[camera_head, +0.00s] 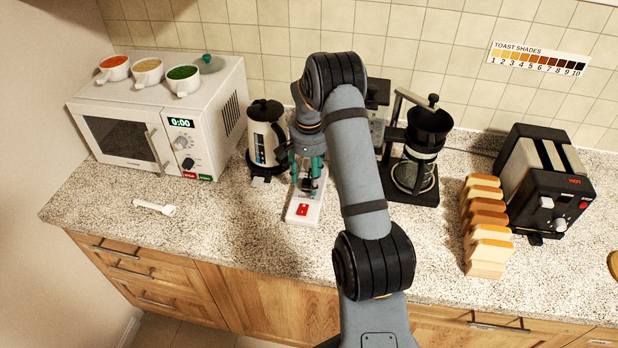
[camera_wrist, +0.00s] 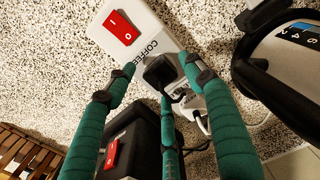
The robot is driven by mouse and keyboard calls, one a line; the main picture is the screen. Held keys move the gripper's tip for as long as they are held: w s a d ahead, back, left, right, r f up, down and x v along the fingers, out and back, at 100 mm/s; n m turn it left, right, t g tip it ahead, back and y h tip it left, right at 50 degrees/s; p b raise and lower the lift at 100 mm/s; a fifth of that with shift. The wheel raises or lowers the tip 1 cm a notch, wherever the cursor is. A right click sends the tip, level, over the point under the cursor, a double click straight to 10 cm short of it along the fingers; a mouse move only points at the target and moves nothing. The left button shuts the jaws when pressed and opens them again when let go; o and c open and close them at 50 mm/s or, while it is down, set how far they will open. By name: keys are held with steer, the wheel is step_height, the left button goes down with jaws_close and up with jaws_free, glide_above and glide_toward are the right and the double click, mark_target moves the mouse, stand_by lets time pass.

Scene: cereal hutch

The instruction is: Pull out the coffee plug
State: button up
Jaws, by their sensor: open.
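The coffee plug (camera_wrist: 160,71) is a small black block seated in a white power strip beside the printed word COFFEE in the wrist view. The white strip also shows in the head view (camera_head: 297,216), with its red switch (camera_head: 302,210) towards the counter front. My gripper (camera_head: 308,187) has teal fingers and points down over the strip. In the wrist view my gripper (camera_wrist: 158,78) is open, with fingers on both sides of the plug and a third below it. I cannot tell whether any finger touches it.
A kettle (camera_head: 265,135) stands close left of my gripper. A coffee maker (camera_head: 418,160) stands to the right, partly behind my arm. Bread slices (camera_head: 485,225) and a toaster (camera_head: 545,185) are farther right. A microwave (camera_head: 160,120) is at left. The front counter is mostly clear.

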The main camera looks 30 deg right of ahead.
mark_target(309, 182)
steer(key=shift+f, duration=0.75)
steer(key=c, duration=0.3)
steer(key=c, duration=0.9)
steer(key=o, duration=1.2)
steer(key=shift+r, duration=0.1)
step_height(309, 182, up, 10)
steer(key=b, duration=0.2)
